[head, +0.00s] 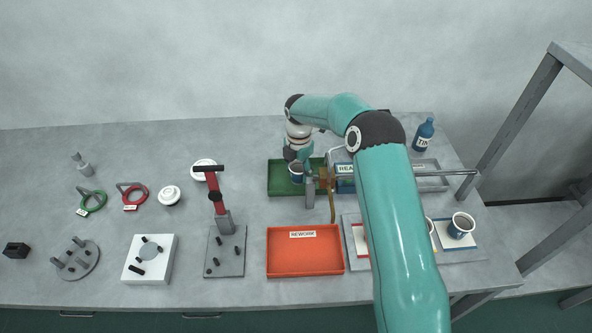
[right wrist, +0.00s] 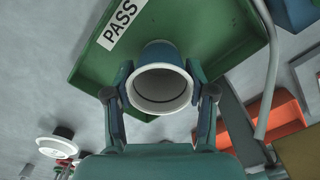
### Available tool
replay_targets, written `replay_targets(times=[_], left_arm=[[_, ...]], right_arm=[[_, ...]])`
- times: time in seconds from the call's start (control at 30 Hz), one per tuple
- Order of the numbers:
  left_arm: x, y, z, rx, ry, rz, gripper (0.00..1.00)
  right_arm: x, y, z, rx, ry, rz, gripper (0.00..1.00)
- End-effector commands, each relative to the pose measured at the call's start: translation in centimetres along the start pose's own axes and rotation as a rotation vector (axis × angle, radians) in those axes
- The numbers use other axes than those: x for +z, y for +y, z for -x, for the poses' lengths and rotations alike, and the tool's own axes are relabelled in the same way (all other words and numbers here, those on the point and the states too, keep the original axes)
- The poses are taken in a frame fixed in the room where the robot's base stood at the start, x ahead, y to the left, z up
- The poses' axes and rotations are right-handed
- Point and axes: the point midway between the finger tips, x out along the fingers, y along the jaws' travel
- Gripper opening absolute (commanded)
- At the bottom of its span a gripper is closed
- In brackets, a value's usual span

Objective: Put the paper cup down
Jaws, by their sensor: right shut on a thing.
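My right gripper (head: 298,157) is shut on a paper cup (head: 296,173) with a blue outside and a white rim. In the right wrist view, the cup (right wrist: 160,85) sits between the two fingers (right wrist: 160,100), its open mouth toward the camera. The cup is over the green tray (head: 281,188), which bears a PASS label in the right wrist view (right wrist: 190,22). I cannot tell whether the cup's base touches the tray floor. My left gripper is not in view.
An orange REWORK tray (head: 305,255) lies in front of the green tray. A metal post (head: 310,188) with a horizontal rod stands close to the right. Another cup (head: 461,225) stands on a mat at the right. A blue bottle (head: 424,134) stands at the back right.

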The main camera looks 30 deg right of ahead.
Motion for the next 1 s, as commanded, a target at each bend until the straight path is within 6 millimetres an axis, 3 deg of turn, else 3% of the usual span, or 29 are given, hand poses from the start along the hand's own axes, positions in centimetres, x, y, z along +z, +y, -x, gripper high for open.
replay_targets(times=[0.1,0.13,0.27,0.7,0.87,1.0], left_arm=[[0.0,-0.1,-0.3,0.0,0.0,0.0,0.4],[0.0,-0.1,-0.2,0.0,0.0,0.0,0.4],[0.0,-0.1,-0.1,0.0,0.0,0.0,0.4],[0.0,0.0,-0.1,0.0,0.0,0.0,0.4],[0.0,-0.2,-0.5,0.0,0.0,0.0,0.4],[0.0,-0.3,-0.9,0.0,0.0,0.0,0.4]], right_arm=[[0.0,0.0,-0.3,0.0,0.0,0.0,0.38],[0.0,0.0,-0.2,0.0,0.0,0.0,0.6],[0.0,0.0,-0.2,0.0,0.0,0.0,0.8],[0.0,0.1,0.5,0.001,-0.001,0.0,0.8],[0.0,0.1,2.7,0.004,-0.003,0.001,0.8],[0.0,0.2,5.5,0.006,-0.003,0.0,0.8]])
